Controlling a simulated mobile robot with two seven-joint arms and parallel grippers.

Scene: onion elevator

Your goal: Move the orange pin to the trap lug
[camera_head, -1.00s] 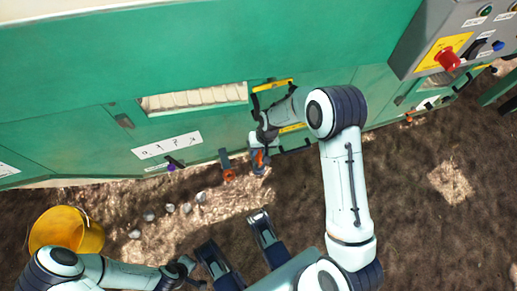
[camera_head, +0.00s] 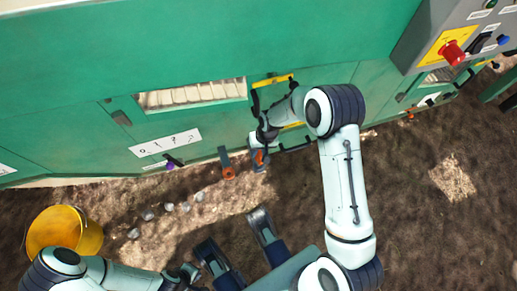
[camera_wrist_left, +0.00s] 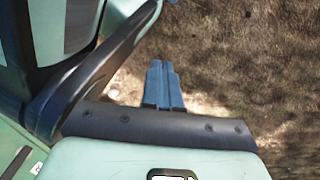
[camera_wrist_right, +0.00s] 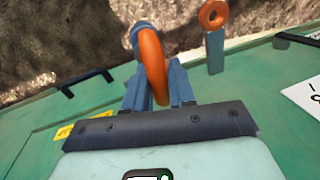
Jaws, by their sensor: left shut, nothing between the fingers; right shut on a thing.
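The orange pin (camera_wrist_right: 152,66) shows as a thick orange ring between the fingers of my right gripper (camera_wrist_right: 158,82), which is shut on it. A blue-grey rounded piece (camera_wrist_right: 139,29) is right behind the ring; whether they touch is unclear. In the head view the right gripper (camera_head: 263,146) and pin (camera_head: 259,157) are low at the green machine's front. Left of them hangs a blue-grey lug with an orange eye (camera_head: 229,173), apart from the pin; it also shows in the right wrist view (camera_wrist_right: 214,50). My left gripper (camera_wrist_left: 164,84) is shut and empty above the soil.
The green machine wall (camera_head: 220,50) spans the back. A yellow-marked hatch with black handles (camera_head: 272,82) is behind my right forearm. A purple knob (camera_head: 174,163) sits left of the lug. A yellow bucket (camera_head: 65,232) and several pale onions (camera_head: 148,214) are on the ground at left.

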